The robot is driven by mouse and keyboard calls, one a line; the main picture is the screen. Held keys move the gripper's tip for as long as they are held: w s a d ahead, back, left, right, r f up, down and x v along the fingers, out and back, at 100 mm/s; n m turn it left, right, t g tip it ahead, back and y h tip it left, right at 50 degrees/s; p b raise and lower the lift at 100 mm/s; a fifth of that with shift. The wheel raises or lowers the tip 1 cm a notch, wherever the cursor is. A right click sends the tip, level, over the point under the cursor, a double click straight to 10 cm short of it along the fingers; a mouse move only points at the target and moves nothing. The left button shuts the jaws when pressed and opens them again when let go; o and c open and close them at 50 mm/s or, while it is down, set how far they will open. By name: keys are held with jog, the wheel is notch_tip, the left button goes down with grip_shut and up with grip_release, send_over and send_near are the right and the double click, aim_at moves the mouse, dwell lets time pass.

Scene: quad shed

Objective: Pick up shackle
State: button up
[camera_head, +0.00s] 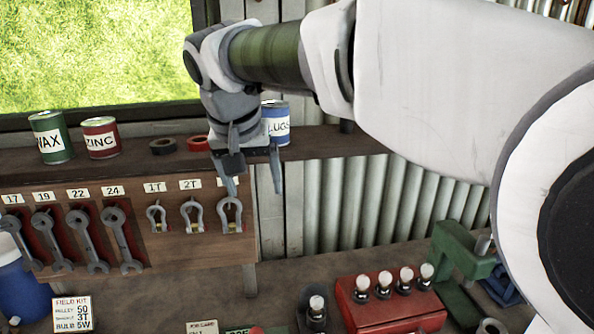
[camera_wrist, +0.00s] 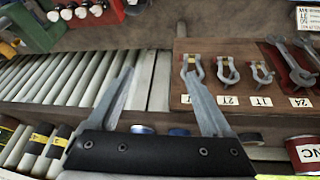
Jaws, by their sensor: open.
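Three grey shackles hang in a row on a wooden board (camera_head: 160,255). The left one (camera_head: 156,216) is under a 1T label and the middle one (camera_head: 192,214) under 2T. The right, largest one (camera_head: 230,214) has its label mostly hidden behind my gripper. My gripper (camera_head: 254,182) is open and empty, above and slightly right of the largest shackle. In the wrist view, which is upside down, my gripper (camera_wrist: 158,72) has its right finger tip close to the largest shackle (camera_wrist: 192,68); I cannot tell whether they touch. The 2T shackle (camera_wrist: 227,70) and 1T shackle (camera_wrist: 262,72) show beyond it.
A field kit card (camera_head: 72,313) reads shackle 3T. Several wrenches (camera_head: 85,240) hang left of the shackles. Cans and tape rolls stand on the shelf (camera_head: 330,142) above. A red bulb holder (camera_head: 390,315) and green vise (camera_head: 460,255) stand on the bench right. Corrugated wall (camera_head: 345,200) is behind.

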jog(key=p, duration=0.1)
send_near(231, 226)
jog(key=shift+w+p+x, duration=0.2)
jog(key=shift+p+x, duration=0.65)
jog(key=shift+x, duration=1.3)
jog(key=shift+w+p+x, duration=0.2)
jog(key=shift+p+x, duration=0.65)
jog(key=shift+x, duration=1.25)
jog(key=shift+d+r, duration=0.1)
jog(key=shift+r, duration=0.1)
jog(key=c, duration=1.2)
jog(key=shift+r, duration=0.1)
